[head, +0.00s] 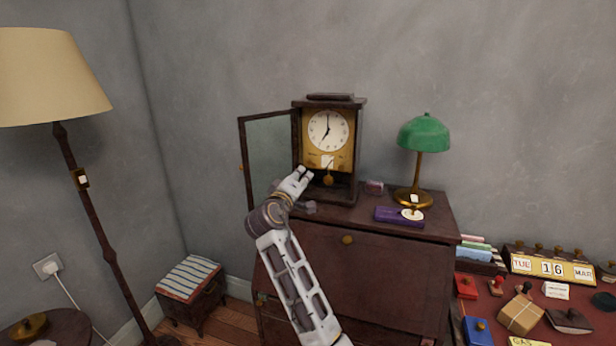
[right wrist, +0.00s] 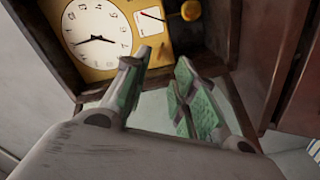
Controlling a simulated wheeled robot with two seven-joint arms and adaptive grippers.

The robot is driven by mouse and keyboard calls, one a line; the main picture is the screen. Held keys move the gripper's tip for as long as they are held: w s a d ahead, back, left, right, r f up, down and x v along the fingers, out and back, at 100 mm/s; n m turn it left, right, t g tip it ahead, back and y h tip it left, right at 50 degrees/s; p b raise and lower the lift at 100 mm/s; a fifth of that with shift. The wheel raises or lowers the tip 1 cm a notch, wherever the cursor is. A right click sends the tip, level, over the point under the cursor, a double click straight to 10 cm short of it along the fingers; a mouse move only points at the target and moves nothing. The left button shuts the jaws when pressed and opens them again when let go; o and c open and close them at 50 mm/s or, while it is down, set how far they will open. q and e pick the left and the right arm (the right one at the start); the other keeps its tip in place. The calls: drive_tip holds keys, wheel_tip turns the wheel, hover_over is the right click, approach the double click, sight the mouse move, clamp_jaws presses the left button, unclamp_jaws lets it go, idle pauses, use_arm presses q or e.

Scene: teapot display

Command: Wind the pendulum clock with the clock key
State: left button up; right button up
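The pendulum clock (head: 328,131) stands on the dark cabinet, its glass door (head: 272,150) swung open to the left. Its white dial and brass pendulum bob (head: 328,180) are exposed. The dial (right wrist: 97,36) and bob (right wrist: 191,10) also show, turned, in the right wrist view. My right gripper (head: 305,182) is in front of the clock's lower left opening. In the right wrist view the green-padded fingers (right wrist: 160,72) are apart, with nothing seen between them. I cannot make out the clock key for certain. My left gripper is not in view.
A purple case (head: 396,217) with a small brass-and-white item on it lies right of the clock. A green lamp (head: 424,140) stands behind it. A small box (head: 374,187) sits beside the clock. A crowded red desk is at right, a floor lamp (head: 85,190) at left.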

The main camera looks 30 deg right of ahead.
drive_tip(key=shift+v, duration=0.8)
